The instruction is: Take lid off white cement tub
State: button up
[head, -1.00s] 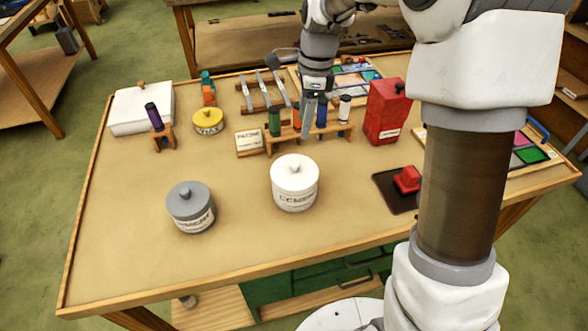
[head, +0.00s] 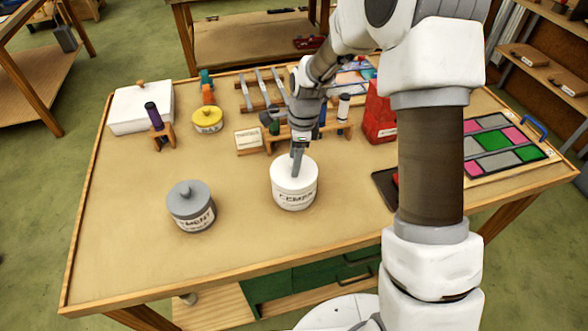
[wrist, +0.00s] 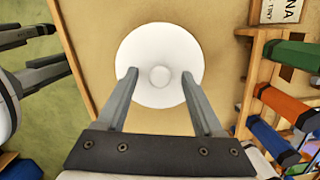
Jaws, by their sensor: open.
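The white cement tub (head: 294,196) stands upright on the bench with its lid on. The white lid (wrist: 160,50) with a round knob (wrist: 159,77) fills the middle of the wrist view. My gripper (head: 297,172) points down right over the lid in the head view and hides the knob there. In the wrist view my gripper (wrist: 160,74) is open, with one finger on each side of the knob and gaps between. I cannot tell how far the fingertips are above the lid.
A grey cement tub (head: 191,208) stands to the left. A wooden rack (head: 335,131) with coloured tubes is just behind the white tub, and a red container (head: 380,118) is to its right.

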grip_shut()
dwell(0.3)
jog(key=shift+r, duration=0.1)
